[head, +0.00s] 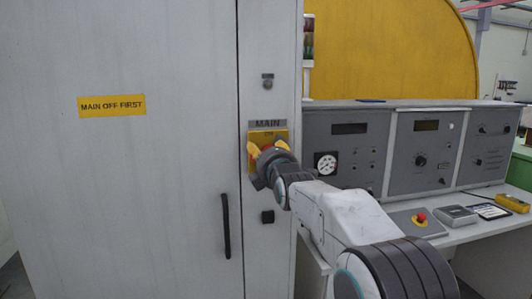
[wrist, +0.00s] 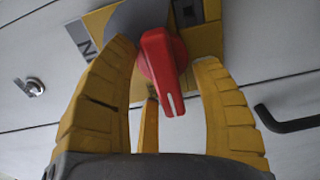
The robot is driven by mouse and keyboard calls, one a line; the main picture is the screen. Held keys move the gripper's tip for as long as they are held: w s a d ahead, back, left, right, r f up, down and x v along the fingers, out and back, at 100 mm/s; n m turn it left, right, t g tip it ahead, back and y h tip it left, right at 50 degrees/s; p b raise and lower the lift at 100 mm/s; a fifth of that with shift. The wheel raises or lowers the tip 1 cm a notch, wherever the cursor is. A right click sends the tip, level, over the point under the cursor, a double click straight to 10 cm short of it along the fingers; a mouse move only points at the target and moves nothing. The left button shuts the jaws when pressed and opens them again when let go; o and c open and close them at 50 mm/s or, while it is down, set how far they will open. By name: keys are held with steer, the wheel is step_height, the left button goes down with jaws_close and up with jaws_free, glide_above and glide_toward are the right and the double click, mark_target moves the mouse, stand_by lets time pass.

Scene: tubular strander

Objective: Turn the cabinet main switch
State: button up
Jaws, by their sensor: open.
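The cabinet main switch sits on a yellow plate (head: 281,135) under a "MAIN" label on the grey cabinet's narrow right panel. Its red knob (wrist: 160,60) shows clearly in the wrist view, with a white line on its end pointing down and slightly right in that picture. My gripper (head: 266,148) is at the switch with its yellow fingers spread. In the wrist view my gripper (wrist: 166,54) is open, with fingers on both sides of the knob and another finger behind it. Gaps show beside the knob's lower part; contact at its upper left is unclear.
A black door handle (head: 226,226) is left of and below the switch; a small lock (head: 267,81) is above it. A yellow "MAIN OFF FIRST" sign (head: 112,105) is on the door. Control panels (head: 340,150) and a desk with a red button (head: 421,217) stand right.

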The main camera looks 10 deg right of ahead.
stand_by(0.3)
jaws_close()
stand_by(0.5)
steer(key=shift+m+b, duration=0.3)
steer(key=m+b, duration=0.2)
steer(key=b, duration=0.1)
steer(key=shift+d, duration=0.1)
steer(key=shift+d+r+m+b, duration=0.1)
steer(key=shift+r+m+b, duration=0.05)
steer(key=shift+m+b, duration=0.65)
steer(key=shift+r+m+b, duration=0.15)
steer(key=shift+m+b, duration=0.4)
steer(key=shift+m, duration=0.35)
jaws_free()
